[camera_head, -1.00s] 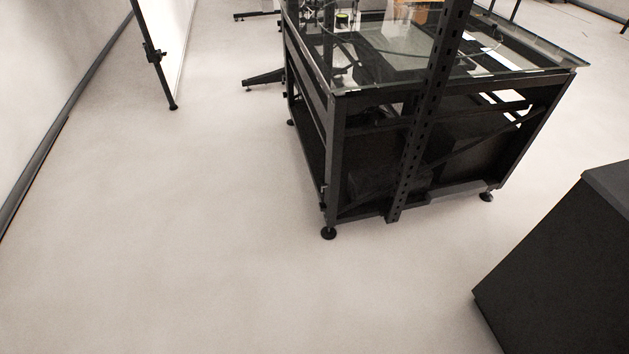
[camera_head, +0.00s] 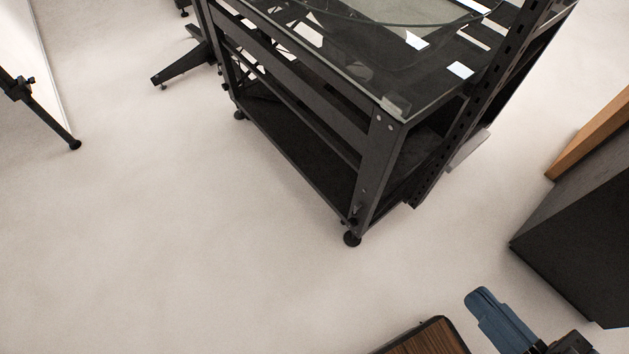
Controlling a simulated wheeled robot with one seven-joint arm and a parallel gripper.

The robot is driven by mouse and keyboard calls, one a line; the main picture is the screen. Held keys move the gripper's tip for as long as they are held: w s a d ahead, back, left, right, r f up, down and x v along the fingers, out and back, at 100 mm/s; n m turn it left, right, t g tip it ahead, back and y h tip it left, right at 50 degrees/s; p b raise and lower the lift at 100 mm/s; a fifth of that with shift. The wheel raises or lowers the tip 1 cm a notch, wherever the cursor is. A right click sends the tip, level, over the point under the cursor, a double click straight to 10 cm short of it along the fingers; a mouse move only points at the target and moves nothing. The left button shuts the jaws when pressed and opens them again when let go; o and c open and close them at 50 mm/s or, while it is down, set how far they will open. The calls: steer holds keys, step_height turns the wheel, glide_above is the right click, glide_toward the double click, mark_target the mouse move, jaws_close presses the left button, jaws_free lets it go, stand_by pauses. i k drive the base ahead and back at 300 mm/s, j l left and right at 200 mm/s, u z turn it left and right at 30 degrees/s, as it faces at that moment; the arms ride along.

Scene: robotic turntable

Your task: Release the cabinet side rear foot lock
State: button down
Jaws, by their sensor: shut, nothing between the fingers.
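A black metal frame table with a glass top (camera_head: 375,55) stands at the upper middle of the head view. Its nearest corner leg (camera_head: 371,168) ends in a round black foot (camera_head: 352,240) on the floor. A small dark fitting (camera_head: 350,221) sits on the leg just above this foot; its lock state is too small to tell. Which one is the cabinet side rear foot, I cannot tell. My gripper is not in view; a blue part of my arm shows at the lower right, well apart from the table.
A dark box-like unit (camera_head: 585,230) stands at the right, with an orange-brown panel (camera_head: 593,133) behind it. A wood-topped object (camera_head: 428,341) is at the bottom edge. A black stand (camera_head: 42,113) is at the far left. The floor (camera_head: 200,240) left of the table is clear.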

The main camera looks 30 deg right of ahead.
mark_target(354, 214)
steer(key=i+j+z, duration=0.1)
steer(key=i+j, duration=0.45)
steer(key=j, duration=0.25)
steer(key=i+j+z, duration=0.15)
steer(key=i+j, duration=0.4)
steer(key=j, duration=0.3)
steer(key=z, duration=0.05)
